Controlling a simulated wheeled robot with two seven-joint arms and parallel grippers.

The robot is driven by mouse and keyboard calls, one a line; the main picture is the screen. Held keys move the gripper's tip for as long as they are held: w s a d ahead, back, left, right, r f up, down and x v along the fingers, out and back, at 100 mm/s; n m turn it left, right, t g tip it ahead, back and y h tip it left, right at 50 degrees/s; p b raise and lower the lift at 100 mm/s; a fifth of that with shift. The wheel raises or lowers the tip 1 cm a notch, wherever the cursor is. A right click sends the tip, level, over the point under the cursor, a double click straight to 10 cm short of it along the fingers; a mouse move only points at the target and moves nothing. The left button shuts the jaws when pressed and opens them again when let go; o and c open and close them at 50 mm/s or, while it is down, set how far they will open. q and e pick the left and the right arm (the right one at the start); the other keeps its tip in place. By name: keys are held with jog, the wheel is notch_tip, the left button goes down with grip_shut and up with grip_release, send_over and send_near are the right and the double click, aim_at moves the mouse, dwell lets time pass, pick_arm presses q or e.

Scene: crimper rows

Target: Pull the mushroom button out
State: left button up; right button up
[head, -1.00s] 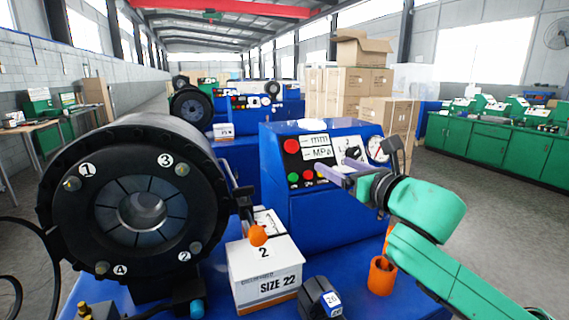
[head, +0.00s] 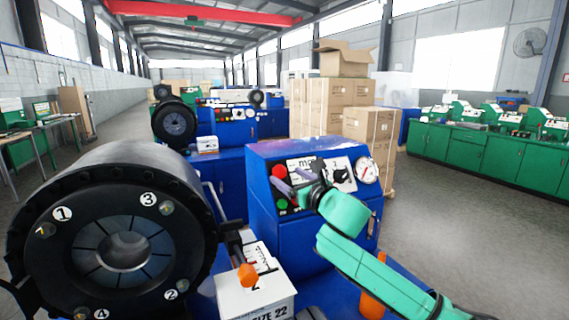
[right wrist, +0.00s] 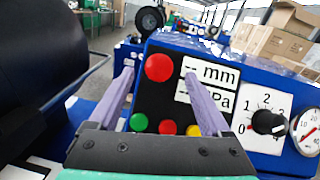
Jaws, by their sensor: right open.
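The red mushroom button (head: 279,171) is at the upper left of the control panel on the blue cabinet. In the right wrist view the button (right wrist: 159,67) is round, wide and fully visible, framed between my two fingers. My right gripper (head: 287,181) is in front of the panel, its purple-grey fingers pointing at the button. In the wrist view the right gripper (right wrist: 159,80) is open and empty, one finger on each side of the button. I cannot tell whether the fingertips reach as far as the button. My left gripper is not in view.
Below the button are small green (right wrist: 138,122), red (right wrist: 167,127) and yellow (right wrist: 193,131) buttons. A rotary knob (right wrist: 268,122) and a gauge (right wrist: 308,132) lie to the right. The black crimper head (head: 110,240) and a box with an orange-knobbed lever (head: 248,275) stand left.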

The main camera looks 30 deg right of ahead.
aim_at(281, 173)
jog(key=w, duration=0.3)
jog(key=shift+w+a+f, duration=0.15)
jog(key=shift+w, duration=0.05)
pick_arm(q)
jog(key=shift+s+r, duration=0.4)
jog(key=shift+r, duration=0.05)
pick_arm(e)
jog(key=shift+s, duration=0.1)
jog(key=shift+s, duration=0.1)
jog(key=c, duration=0.4)
grip_shut()
jog(key=shift+s+r+p, duration=0.2)
jog(key=shift+r+p, duration=0.15)
jog(key=shift+p, duration=0.45)
jog(key=shift+s, duration=0.15)
jog(key=shift+o, duration=0.4)
grip_release()
jog(key=o, duration=0.3)
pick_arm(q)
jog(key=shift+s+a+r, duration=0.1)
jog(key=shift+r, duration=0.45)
pick_arm(e)
jog(key=shift+s, duration=0.15)
